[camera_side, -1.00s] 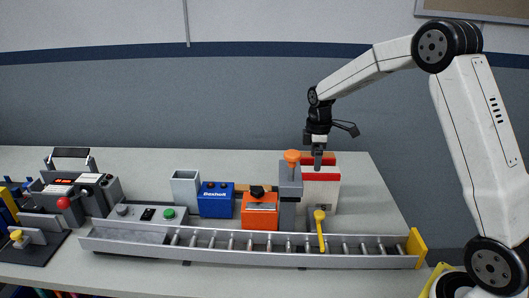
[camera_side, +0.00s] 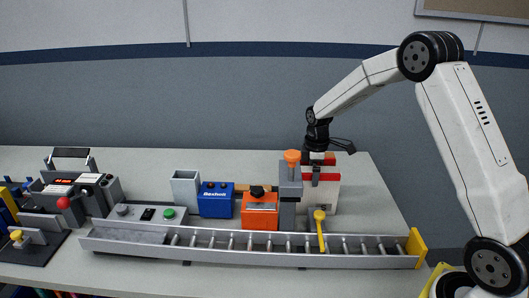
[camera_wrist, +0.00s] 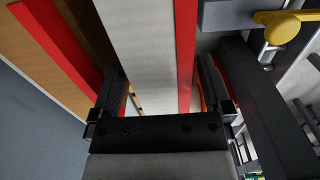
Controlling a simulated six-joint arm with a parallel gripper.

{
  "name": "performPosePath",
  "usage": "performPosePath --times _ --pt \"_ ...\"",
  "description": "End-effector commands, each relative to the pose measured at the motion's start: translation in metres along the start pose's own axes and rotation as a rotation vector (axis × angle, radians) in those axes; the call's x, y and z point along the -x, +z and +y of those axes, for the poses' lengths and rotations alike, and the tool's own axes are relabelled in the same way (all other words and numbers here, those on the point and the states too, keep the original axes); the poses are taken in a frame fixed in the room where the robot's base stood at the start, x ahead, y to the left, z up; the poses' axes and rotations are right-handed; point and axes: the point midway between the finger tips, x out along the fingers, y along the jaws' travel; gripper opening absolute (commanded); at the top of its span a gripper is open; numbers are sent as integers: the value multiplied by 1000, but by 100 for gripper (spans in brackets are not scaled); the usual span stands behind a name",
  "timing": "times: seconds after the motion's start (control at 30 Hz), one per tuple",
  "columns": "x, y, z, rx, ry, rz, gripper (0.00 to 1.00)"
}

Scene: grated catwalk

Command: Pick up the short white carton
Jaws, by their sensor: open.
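The white carton (camera_side: 328,199) with a red band along its upper edge stands on the table behind the right part of the conveyor. In the wrist view its pale top (camera_wrist: 145,50) and a red stripe run between my two fingers. My gripper (camera_side: 316,172) is open and down at the carton's upper part, with one dark finger in front of the red band. In the wrist view the fingers of my gripper (camera_wrist: 160,85) lie on either side of the carton. I cannot tell whether they touch it. The lower carton is partly hidden by the grey post and the yellow-knobbed lever.
A grey post with an orange knob (camera_side: 292,156) stands close left of the carton. A brown and red box (camera_wrist: 70,45) lies close on its other side. A roller conveyor (camera_side: 230,243) with a yellow lever (camera_side: 320,230) runs in front. The table's right end is clear.

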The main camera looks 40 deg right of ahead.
Motion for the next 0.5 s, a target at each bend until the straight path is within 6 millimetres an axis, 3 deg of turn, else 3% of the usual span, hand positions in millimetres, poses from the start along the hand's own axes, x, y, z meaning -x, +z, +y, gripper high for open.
performPosePath --times 0.2,0.5 --pt "-22 0 0 0 -1 -1 100" --pt "-25 0 0 0 0 0 100"
